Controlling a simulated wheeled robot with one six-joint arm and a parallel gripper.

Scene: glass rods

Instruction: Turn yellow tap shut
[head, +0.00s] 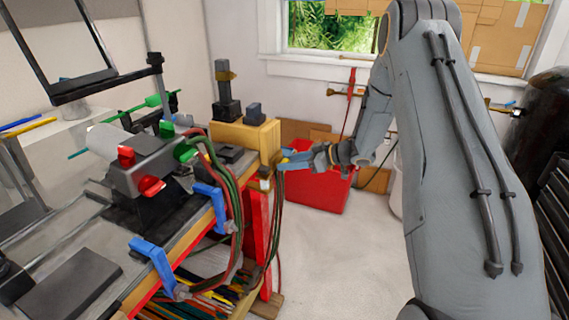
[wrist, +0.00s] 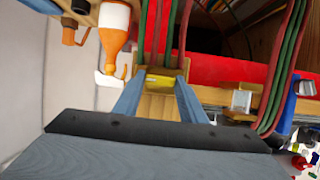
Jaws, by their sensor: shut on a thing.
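The yellow tap (wrist: 168,80) shows as a small yellow piece between my fingertips in the wrist view. Only part of it is visible. In the head view a little yellow (head: 287,152) shows at my fingers, by the right end of the bench. My gripper (wrist: 160,77) has its two blue-grey fingers closed on the tap, one on each side. In the head view my gripper (head: 284,162) reaches in from the right to the wooden bench end. The tap's body and its exact angle are hidden by the fingers.
Red and green hoses (head: 232,210) hang close by. A grey burner with red and green knobs (head: 150,160) stands on the bench. A red box (head: 318,190) sits on the floor behind my gripper. An orange-and-white bottle (wrist: 115,35) is near my fingers.

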